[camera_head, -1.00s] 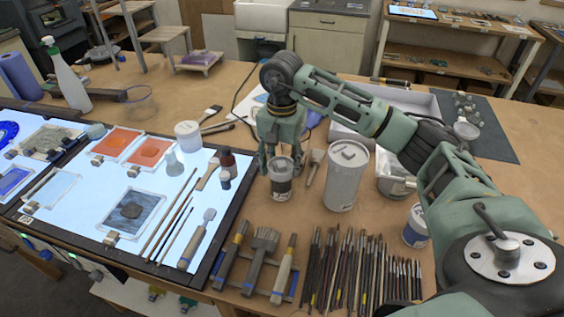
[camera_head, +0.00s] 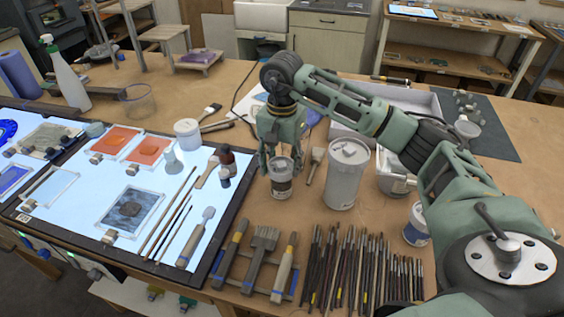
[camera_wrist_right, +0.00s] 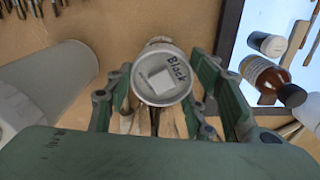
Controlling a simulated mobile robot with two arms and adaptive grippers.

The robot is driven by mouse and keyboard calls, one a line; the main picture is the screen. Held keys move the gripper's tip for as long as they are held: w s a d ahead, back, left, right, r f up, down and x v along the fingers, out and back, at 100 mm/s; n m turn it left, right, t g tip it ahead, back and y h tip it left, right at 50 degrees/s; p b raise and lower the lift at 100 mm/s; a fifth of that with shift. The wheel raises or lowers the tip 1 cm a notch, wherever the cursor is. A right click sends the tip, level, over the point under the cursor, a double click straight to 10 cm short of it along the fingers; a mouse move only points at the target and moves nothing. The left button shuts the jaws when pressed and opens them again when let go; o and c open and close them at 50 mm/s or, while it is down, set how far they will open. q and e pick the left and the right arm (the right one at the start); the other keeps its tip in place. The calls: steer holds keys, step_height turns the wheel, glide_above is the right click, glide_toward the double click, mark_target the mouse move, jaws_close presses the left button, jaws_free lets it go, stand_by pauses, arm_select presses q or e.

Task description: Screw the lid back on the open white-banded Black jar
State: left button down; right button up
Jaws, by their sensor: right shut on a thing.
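The Black jar (camera_head: 281,188) is a small dark jar with a pale band, upright on the wooden table just right of the light panel. Its grey lid (camera_wrist_right: 162,74), marked "Black" with a pale square on top, shows in the right wrist view between my fingers. My right gripper (camera_head: 281,163) points down over the jar and is shut on the lid at the jar's top. The lid looks in line with the jar, but its rim is partly hidden, so I cannot tell how tightly it sits. My left gripper is in neither view.
A tall grey canister (camera_head: 346,174) stands close to the right of the jar. A brown bottle (camera_head: 226,158) and a brush with a wooden handle (camera_head: 208,171) are on the light panel (camera_head: 90,215) to the left. Several brushes lie in front. A shallow tray (camera_head: 421,104) is behind.

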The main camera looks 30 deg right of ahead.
steer(key=shift+f+b, duration=0.45)
steer(key=shift+b, duration=0.05)
stand_by(0.9)
steer(key=m, duration=0.5)
steer(key=shift+s+f, duration=0.1)
steer(key=m, duration=0.5)
steer(key=shift+a, duration=0.15)
stand_by(0.4)
steer(key=m, duration=0.5)
steer(key=shift+p, duration=0.35)
